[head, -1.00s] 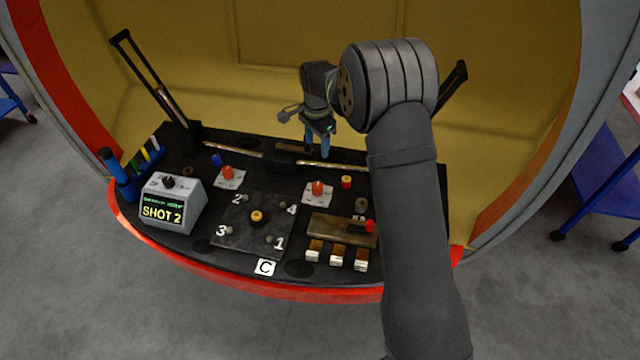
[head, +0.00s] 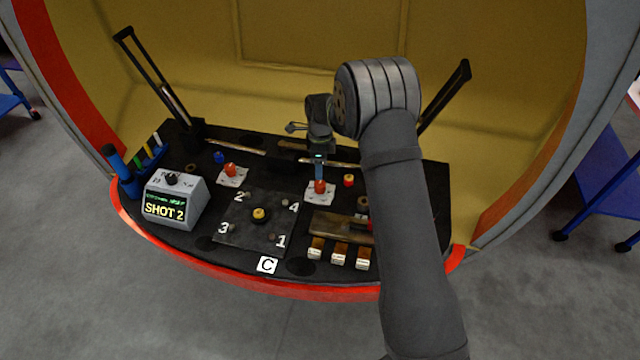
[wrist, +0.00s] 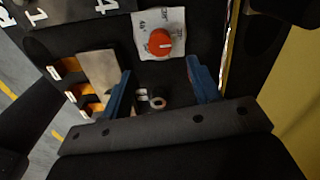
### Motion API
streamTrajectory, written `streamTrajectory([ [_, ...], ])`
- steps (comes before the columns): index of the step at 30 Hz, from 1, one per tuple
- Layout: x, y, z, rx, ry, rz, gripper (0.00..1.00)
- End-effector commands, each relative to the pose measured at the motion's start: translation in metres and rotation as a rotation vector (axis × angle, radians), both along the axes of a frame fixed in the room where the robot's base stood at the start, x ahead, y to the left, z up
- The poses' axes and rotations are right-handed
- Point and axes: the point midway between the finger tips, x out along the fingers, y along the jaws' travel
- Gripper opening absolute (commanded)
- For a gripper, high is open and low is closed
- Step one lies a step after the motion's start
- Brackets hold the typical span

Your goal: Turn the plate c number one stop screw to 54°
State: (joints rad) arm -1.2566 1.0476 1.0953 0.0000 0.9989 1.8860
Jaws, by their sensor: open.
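Plate C is a dark square plate (head: 240,232) at the middle front of the black bench in the head view, with white numbers at its corners and a yellow-and-black knob (head: 260,215) at its centre. The number one stop screw (head: 271,237) is a small grey stud by the "1" at its front right corner; its angle is too small to read. Part of the plate shows at the upper left of the wrist view (wrist: 70,18). My gripper (head: 318,175) is open and empty, behind and right of the plate. Its blue fingers show in the wrist view (wrist: 161,82).
A red knob on a white dial card (head: 320,187) is near my fingers; another red knob (head: 230,170) sits left. A "SHOT 2" box (head: 175,205) stands left. Several pale blocks (head: 340,257) line the front right. Tall black handles (head: 140,60) rise behind.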

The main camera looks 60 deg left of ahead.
Motion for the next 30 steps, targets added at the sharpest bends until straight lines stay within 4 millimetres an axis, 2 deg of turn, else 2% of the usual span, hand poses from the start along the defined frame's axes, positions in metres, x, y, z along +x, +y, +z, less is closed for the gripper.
streamTrajectory([
  [1, 0.0, -0.001, -0.013, -0.004, 0.002, 0.0, 0.56],
  [6, 0.0, -0.001, -0.049, -0.002, 0.0, 0.001, 0.56],
  [12, 0.0, 0.0, -0.08, -0.001, 0.001, 0.001, 0.56],
  [18, 0.0, 0.0, -0.093, 0.0, 0.0, 0.001, 0.56],
  [26, 0.0, 0.0, -0.094, 0.001, -0.001, 0.001, 0.56],
  [30, 0.0, 0.0, -0.094, 0.001, -0.001, 0.001, 0.32],
])
